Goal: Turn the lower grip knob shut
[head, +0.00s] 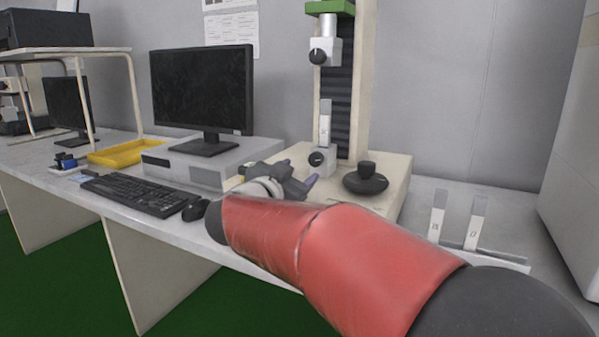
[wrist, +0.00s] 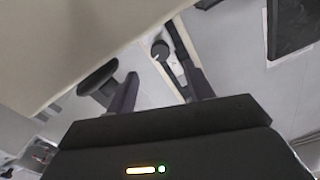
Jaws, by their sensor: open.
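The lower grip knob (head: 317,158) is a small black round knob with a pale mark, on the front of the white lower grip of the testing machine. A pale labelled strip (head: 325,122) stands upright in that grip. My gripper (head: 299,174) is open and empty, just in front of and slightly below the knob, apart from it. In the wrist view a black knob (wrist: 160,48), apparently the same one, shows beyond and between the open fingers of the gripper (wrist: 164,88).
The upper grip (head: 323,52) with its own knob hangs above. A black round disc (head: 366,182) sits right of the lower grip. More strips (head: 437,215) stand in a rack at right. The monitor (head: 203,95), keyboard (head: 139,194) and mouse (head: 195,209) are left.

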